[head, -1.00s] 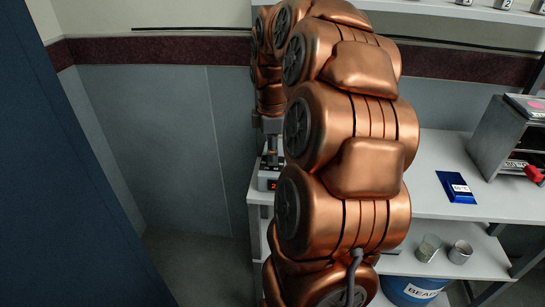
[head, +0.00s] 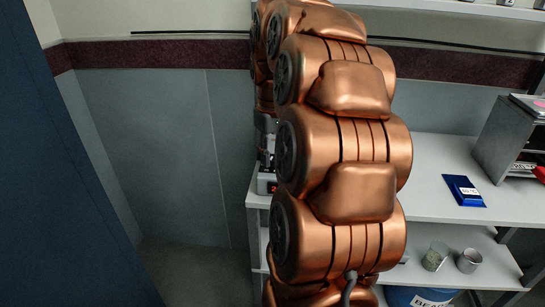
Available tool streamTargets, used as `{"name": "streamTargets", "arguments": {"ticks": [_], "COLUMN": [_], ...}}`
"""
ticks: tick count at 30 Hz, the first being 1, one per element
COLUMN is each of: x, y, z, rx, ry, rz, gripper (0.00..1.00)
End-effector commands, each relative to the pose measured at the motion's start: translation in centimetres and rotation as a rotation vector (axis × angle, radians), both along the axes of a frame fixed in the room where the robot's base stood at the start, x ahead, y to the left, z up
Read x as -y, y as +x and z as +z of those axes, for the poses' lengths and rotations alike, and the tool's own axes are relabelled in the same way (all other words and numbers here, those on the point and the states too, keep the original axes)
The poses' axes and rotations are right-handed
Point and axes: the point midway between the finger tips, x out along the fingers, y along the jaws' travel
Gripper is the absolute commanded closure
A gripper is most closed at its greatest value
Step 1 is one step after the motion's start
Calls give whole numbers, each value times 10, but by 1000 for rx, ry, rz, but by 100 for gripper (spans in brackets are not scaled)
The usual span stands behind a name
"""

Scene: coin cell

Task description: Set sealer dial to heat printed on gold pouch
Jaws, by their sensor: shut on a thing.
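The sealer, a small pale device with a red-lit display (head: 267,187), stands at the left end of the white bench. Most of it is hidden behind my copper arm, and the display digits are too small to read. My gripper (head: 265,152) points down over the sealer, largely covered by the arm. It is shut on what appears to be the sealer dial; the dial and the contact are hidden. A blue pouch (head: 463,190) with a white temperature label lies flat on the bench to the right. No gold pouch shows in view.
A grey rack (head: 510,140) with a red handle stands at the bench's right end. Two small metal cups (head: 468,261) sit on the lower shelf, above a blue drum (head: 400,298). The bench right of my arm is mostly clear.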

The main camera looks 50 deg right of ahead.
Motion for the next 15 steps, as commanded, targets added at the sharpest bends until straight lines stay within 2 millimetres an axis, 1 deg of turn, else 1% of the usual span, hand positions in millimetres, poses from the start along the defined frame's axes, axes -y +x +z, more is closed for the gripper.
{"name": "streamTargets", "arguments": {"ticks": [6,15], "x": [1,0], "y": [0,0], "z": [-1,0], "rx": [0,2], "ry": [-3,-1], "rz": [-154,-276], "gripper": [100,100]}}
